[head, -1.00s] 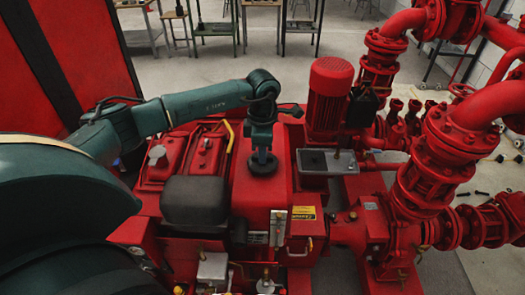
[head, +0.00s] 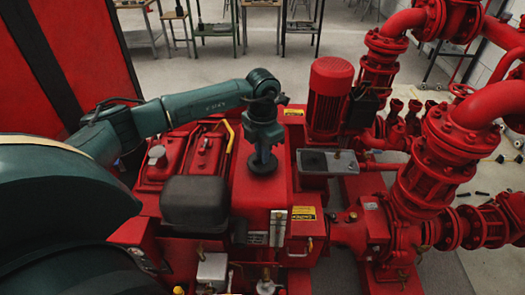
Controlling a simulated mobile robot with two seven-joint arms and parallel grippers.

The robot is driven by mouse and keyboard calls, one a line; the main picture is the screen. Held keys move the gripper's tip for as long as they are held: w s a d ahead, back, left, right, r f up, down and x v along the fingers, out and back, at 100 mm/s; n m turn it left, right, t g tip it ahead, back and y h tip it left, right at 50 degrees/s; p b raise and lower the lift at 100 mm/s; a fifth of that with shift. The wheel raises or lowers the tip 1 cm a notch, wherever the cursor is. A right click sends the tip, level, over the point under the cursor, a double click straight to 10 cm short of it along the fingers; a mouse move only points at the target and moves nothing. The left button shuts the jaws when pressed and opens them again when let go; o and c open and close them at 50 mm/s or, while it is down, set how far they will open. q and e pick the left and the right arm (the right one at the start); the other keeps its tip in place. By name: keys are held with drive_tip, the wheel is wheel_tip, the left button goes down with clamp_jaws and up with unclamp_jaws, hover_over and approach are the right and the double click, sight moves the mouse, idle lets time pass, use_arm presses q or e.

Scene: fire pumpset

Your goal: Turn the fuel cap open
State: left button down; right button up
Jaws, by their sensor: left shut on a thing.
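The fuel cap (head: 262,164) is a round black disc on top of the red fuel tank (head: 265,195) in the middle of the head view. My left gripper (head: 262,150) points straight down over the cap from above and is shut on it. The gripper body hides the cap's upper middle, and the fingertips are hard to make out. The cap appears seated on the tank top. My right gripper is not in view.
A black box-shaped cover (head: 194,201) stands left of the tank. A red motor (head: 329,95) and a grey tray (head: 327,162) stand to the right. Thick red pipes (head: 430,165) fill the right side. A yellow handle (head: 227,135) rises behind the cover.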

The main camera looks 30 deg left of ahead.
use_arm(q)
drive_tip(key=n, duration=0.5)
drive_tip(key=shift+r+n, duration=0.1)
drive_tip(key=shift+n, duration=0.2)
drive_tip(key=shift+n+p, duration=0.55)
drive_tip(key=shift+n, duration=1.65)
drive_tip(key=c, duration=1.5)
unclamp_jaws()
wheel_tip(320, 180, up, 13)
drive_tip(key=shift+r+b, duration=0.1)
drive_tip(key=shift+b, duration=0.45)
